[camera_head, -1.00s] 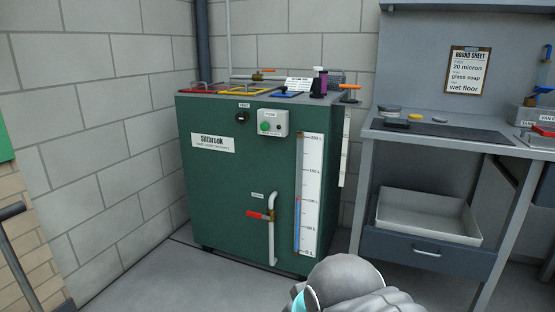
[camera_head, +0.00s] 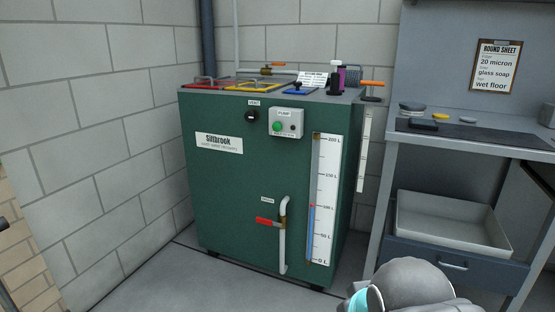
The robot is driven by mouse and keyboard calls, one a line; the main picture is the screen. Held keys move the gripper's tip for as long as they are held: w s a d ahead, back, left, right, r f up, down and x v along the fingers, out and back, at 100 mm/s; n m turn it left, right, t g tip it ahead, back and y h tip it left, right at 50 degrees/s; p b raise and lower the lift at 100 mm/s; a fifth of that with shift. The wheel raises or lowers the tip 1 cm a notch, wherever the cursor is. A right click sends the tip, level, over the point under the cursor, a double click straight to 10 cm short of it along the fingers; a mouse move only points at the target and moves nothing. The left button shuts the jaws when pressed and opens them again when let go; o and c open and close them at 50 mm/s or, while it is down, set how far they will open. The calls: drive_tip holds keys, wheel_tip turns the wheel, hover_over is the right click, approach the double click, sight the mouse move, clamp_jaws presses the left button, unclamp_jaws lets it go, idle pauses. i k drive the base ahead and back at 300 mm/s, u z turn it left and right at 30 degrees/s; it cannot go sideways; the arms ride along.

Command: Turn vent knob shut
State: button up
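The vent knob (camera_head: 252,116) is a small black round knob on the front of the green Siltbrook tank cabinet (camera_head: 225,190), under a small white label near the top edge. It is too small to tell how far it is turned. A rounded grey part of my own arm shows at the bottom right. My gripper is not in view, so I cannot see whether it is open or shut. Nothing touches the knob.
A pump box (camera_head: 286,123) with a green button sits right of the knob. A red-handled drain valve (camera_head: 264,221) and level gauge (camera_head: 322,200) are lower. A workbench (camera_head: 470,144) stands right. The floor (camera_head: 215,280) before the cabinet is clear.

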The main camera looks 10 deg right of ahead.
sight(250, 116)
drive_tip(key=z, duration=0.05)
drive_tip(key=k, duration=0.6)
drive_tip(key=z, duration=0.15)
drive_tip(key=i, duration=0.6)
drive_tip(key=u, duration=0.7)
drive_tip(key=i, duration=0.75)
drive_tip(key=u, duration=0.75)
